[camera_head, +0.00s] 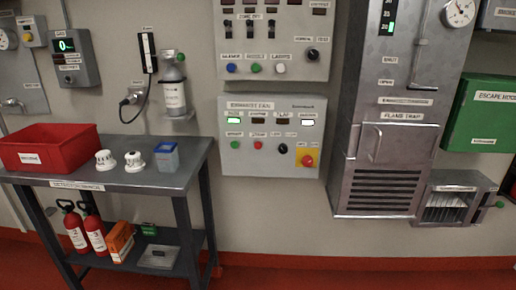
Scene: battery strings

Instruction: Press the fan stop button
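The exhaust fan panel (270,166) is a light grey box on the wall, at the centre of the camera_head view. It has a green button (235,144), a red button (258,146) that looks like the fan stop button, a black knob (283,148) and a large red button on a yellow plate (307,160). The small labels are too blurred to read surely. Above the controls, a green lamp (234,121) and a white lamp (307,122) are lit; two windows between them are dark. Neither of my grippers is in view, and nothing covers the panel.
A grey metal table (150,180) stands at the left, with a red bin (48,150) and small items on it. Another control panel (273,40) hangs above the fan panel. A large steel cabinet (390,150) juts out at the right. The space below the fan panel is clear.

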